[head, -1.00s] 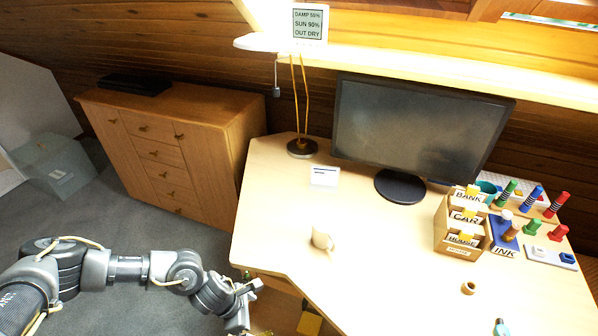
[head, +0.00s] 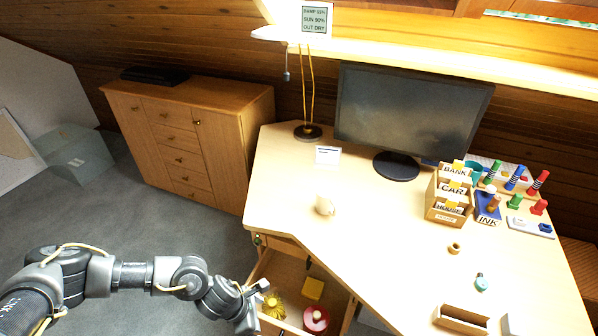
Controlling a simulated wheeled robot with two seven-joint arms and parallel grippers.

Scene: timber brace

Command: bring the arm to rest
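My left arm comes in from the left, with its dark grey links over the floor. Its gripper (head: 258,288) is beside the open desk drawer (head: 334,298), at the drawer's left edge. The fingers are small and seen at an angle, so I cannot tell whether they are open or shut. In the drawer lie a yellow spiky object (head: 273,305), a yellow block (head: 313,288) and a red round object (head: 316,319). My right gripper is not in view.
A cabinet (head: 190,140) stands at the back left. The grey floor (head: 130,215) between is clear.

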